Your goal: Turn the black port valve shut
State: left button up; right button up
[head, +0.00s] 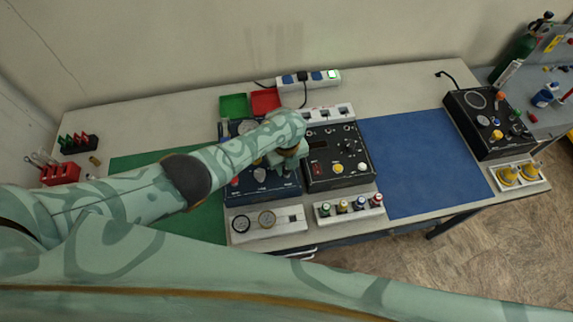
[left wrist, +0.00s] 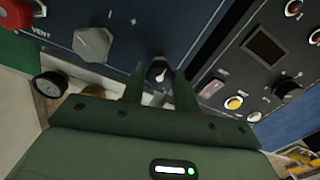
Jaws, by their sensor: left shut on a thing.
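The black port valve (left wrist: 158,70) is a small black knob with a pale mark on the blue trainer panel (left wrist: 125,20). In the left wrist view it sits between the two green fingers of my left gripper (left wrist: 159,84), which is shut on it. In the head view my left gripper (head: 289,160) reaches down over the right side of the blue panel (head: 245,192), and my arm hides the knob there. A grey knob (left wrist: 92,44) and a red knob (left wrist: 17,13) marked VENT stand to its left. My right gripper is not in view.
A black panel (head: 363,182) with buttons stands close to the right of the blue one. Gauges in a tray (head: 238,238) and colored fittings in another tray (head: 323,218) lie in front. The blue mat (head: 415,165) is clear.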

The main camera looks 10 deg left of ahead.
pick_arm(q)
jog(key=shift+w+r, duration=0.1)
jog(key=shift+r, duration=0.05)
jog(key=o, duration=1)
notch_tip(320, 180, up, 16)
jog(key=p, duration=0.7)
jog(key=shift+r, duration=0.1)
